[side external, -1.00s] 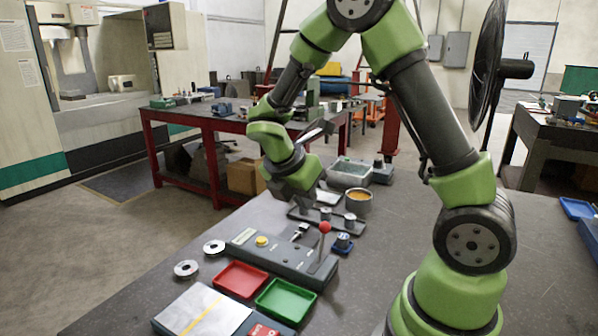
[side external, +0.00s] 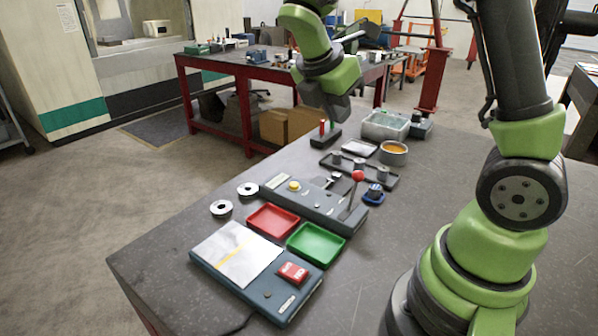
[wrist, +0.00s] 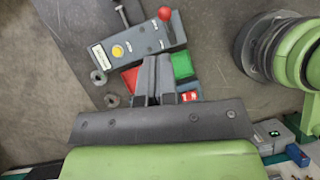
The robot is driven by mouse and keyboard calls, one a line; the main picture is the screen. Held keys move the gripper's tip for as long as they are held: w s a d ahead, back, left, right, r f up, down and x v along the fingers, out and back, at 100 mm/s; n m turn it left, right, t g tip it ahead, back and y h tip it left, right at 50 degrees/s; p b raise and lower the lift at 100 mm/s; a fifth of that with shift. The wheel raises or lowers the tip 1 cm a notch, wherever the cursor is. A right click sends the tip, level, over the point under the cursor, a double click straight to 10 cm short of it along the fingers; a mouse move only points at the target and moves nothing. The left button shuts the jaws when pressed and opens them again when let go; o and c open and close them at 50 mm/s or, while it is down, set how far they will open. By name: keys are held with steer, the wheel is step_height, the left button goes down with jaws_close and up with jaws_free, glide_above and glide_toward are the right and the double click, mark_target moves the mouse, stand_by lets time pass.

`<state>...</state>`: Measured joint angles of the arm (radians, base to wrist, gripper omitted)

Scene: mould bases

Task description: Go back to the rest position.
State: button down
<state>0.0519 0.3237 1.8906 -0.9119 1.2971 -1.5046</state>
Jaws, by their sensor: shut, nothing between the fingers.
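My gripper (side external: 328,108) hangs in the air above the far part of the grey bench (side external: 190,220), beyond the control box. In the wrist view the two dark fingers of my gripper (wrist: 155,82) are together with nothing between them. They cover part of the red and green trays below. My gripper touches nothing that I can see.
The control box (side external: 318,203) has an upright red-knobbed lever (side external: 357,177). The red tray (side external: 272,221), green tray (side external: 316,243) and a scale-like plate (side external: 237,254) lie in front. Several cups and a holder (side external: 360,170) stand behind.

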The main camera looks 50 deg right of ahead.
steer(key=s+a+r+m+t+y, duration=0.3)
steer(key=s+a+m, duration=0.3)
steer(key=m, duration=0.4)
steer(key=s+a+r+m+t+y, duration=0.4)
steer(key=s+a+m+t, duration=0.1)
steer(key=m, duration=0.4)
steer(key=shift+s+a+m+t, duration=0.3)
steer(key=shift+s+a+m, duration=0.1)
steer(key=shift+r, duration=0.1)
